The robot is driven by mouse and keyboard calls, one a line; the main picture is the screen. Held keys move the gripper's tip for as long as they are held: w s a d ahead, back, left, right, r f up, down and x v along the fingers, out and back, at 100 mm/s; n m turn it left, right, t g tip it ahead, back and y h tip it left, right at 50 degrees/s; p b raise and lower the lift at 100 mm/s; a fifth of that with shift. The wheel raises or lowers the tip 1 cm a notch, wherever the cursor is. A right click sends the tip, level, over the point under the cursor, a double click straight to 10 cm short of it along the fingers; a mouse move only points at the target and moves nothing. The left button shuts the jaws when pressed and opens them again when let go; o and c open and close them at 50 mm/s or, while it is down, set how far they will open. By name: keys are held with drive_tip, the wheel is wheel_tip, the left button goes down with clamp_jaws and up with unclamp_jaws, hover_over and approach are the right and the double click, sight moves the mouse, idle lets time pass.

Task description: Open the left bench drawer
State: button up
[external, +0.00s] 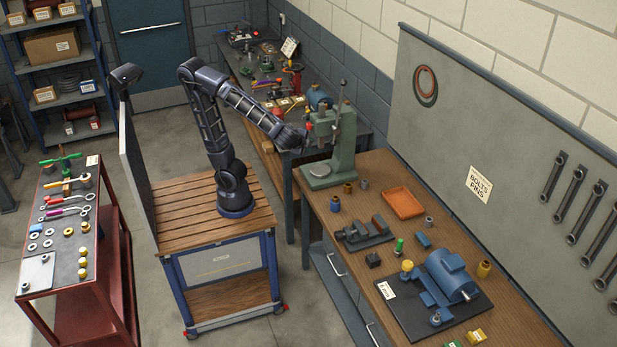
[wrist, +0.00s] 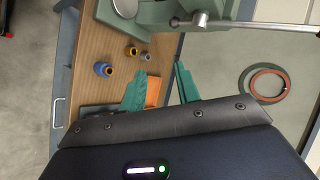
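The bench front carries a pale bar handle (external: 336,265) on its left drawer. The drawer face looks flush with the bench, and a handle also shows at the left edge of the wrist view (wrist: 58,112); I cannot tell there which drawer it belongs to. My gripper (external: 297,141) is up beside the green press, above the bench top and well apart from the handle. In the wrist view its two teal fingers (wrist: 160,69) are spread with nothing between them.
A second handle (external: 371,334) is farther right on the bench front. The green press (external: 342,150) stands close to my gripper. Small pots (external: 335,203), an orange tray (external: 403,202) and a vise (external: 364,235) sit on the bench. Floor before the drawers is clear.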

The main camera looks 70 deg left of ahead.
drive_tip(key=s+d+m+t+h, duration=0.2)
drive_tip(key=s+d+m, duration=0.1)
drive_tip(key=d, duration=0.6)
drive_tip(key=s+d+m+t+h, duration=0.2)
drive_tip(key=s+d+t, duration=0.15)
drive_tip(key=d, duration=0.55)
drive_tip(key=s+d+m+t+h, duration=0.2)
drive_tip(key=s+d+m, duration=0.1)
drive_tip(key=d, duration=0.6)
wheel_tip(320, 180, down, 52)
drive_tip(key=r, duration=0.1)
drive_tip(key=x, duration=1)
drive_tip(key=shift+w+f, duration=0.3)
drive_tip(key=shift+d, duration=0.1)
drive_tip(key=shift+c, duration=0.2)
clamp_jaws()
